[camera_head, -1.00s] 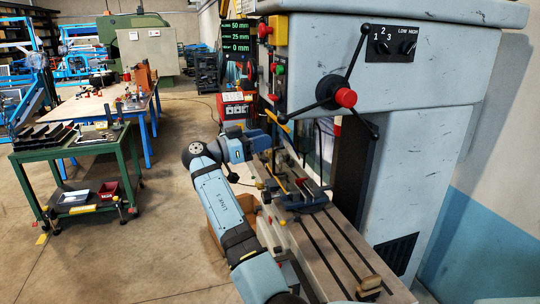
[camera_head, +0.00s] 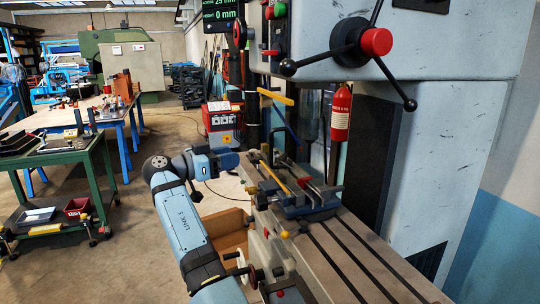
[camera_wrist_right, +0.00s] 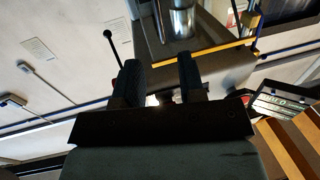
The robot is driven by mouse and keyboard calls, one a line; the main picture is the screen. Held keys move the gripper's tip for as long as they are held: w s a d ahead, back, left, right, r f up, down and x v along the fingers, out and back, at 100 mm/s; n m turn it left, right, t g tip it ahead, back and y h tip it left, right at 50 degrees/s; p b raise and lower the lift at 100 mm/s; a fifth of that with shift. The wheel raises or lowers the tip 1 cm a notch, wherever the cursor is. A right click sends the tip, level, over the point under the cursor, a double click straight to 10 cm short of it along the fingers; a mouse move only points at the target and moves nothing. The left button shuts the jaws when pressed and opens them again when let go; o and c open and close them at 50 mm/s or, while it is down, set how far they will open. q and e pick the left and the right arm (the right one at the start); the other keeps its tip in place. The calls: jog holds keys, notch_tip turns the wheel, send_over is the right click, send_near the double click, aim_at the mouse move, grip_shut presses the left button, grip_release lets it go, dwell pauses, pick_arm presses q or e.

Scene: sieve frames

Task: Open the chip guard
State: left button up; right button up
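The chip guard (camera_head: 275,97) appears as a clear panel with yellow edge strips, in front of the spindle area of the milling machine. In the right wrist view a yellow-edged clear panel (camera_wrist_right: 208,49) lies beyond the fingertips. My right gripper (camera_head: 235,160) is left of the guard's lower part in the head view; its fingers are hard to make out there. In the wrist view my right gripper (camera_wrist_right: 161,75) has two dark fingers spread apart, with nothing held between them.
A vise (camera_head: 305,205) sits on the slotted machine table (camera_head: 365,255) below the guard. The black-armed feed handle (camera_head: 375,42) and a red fire extinguisher (camera_head: 341,112) are to the right. A green cart (camera_head: 98,165) stands at left, with open floor between.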

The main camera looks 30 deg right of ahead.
aim_at(272, 163)
jog(key=d, duration=0.4)
jog(key=d+p, duration=0.1)
jog(key=d, duration=0.8)
jog(key=shift+s+r+p, duration=0.1)
jog(key=shift+s+p, duration=0.2)
jog(key=shift+s, duration=0.05)
grip_shut()
